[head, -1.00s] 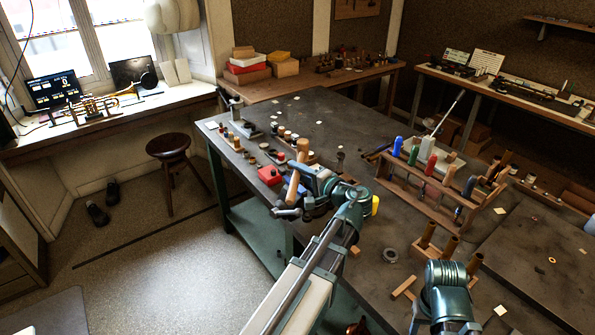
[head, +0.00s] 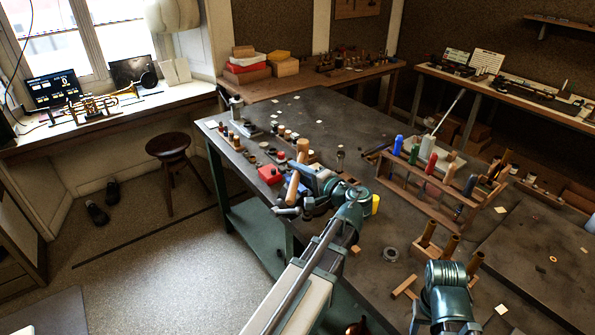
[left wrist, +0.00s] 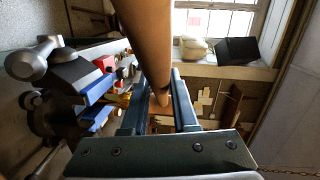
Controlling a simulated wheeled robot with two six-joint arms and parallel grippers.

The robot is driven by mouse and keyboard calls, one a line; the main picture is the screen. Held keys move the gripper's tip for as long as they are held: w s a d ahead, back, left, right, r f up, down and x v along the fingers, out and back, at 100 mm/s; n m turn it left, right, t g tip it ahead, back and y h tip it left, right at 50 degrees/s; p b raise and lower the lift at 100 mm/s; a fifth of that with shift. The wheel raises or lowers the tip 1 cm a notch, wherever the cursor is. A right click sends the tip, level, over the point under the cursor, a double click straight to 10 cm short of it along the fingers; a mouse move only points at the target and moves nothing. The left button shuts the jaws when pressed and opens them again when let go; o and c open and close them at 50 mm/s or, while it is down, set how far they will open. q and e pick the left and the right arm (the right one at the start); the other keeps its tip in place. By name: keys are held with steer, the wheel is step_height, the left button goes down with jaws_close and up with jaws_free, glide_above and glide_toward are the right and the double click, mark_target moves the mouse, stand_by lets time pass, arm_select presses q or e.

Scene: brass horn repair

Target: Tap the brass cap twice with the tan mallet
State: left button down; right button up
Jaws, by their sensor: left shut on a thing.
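My left gripper (head: 303,190) is shut on the tan mallet (head: 303,146) at the near left edge of the dark bench. In the left wrist view, the tan wooden cylinder of the mallet (left wrist: 145,40) runs from the top edge down between my two fingers (left wrist: 158,85). A dark vise with blue jaw pads (left wrist: 92,105) stands close on the left in that view, apart from the mallet. I cannot make out the brass cap for certain; small parts near the vise are partly covered. My right arm shows at lower right, but its fingers do not.
A red box (head: 270,175) and several small parts lie along the bench's left edge. A wooden rack (head: 430,190) with coloured-handled tools stands to the right. A small wooden holder (head: 447,257) stands near my right arm. The bench's middle (head: 320,115) is mostly clear.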

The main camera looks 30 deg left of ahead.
step_height(320, 180, down, 4)
steer(key=b, duration=0.3)
arm_select(q)
steer(key=shift+f+p, duration=0.1)
steer(key=shift+p, duration=1.65)
arm_select(e)
steer(key=shift+r, duration=1.9)
steer(key=shift+r, duration=0.1)
arm_select(q)
steer(key=shift+r+p, duration=0.5)
arm_select(e)
steer(key=shift+r, duration=0.4)
arm_select(q)
steer(key=shift+f, duration=0.1)
arm_select(e)
step_height(320, 180, down, 4)
steer(key=b, duration=0.4)
steer(key=shift+f, duration=0.15)
arm_select(q)
steer(key=p, duration=0.3)
steer(key=shift+f, duration=0.35)
arm_select(e)
step_height(320, 180, up, 4)
steer(key=shift+f, duration=0.25)
arm_select(q)
steer(key=shift+f, duration=0.1)
arm_select(e)
steer(key=shift+f, duration=0.1)
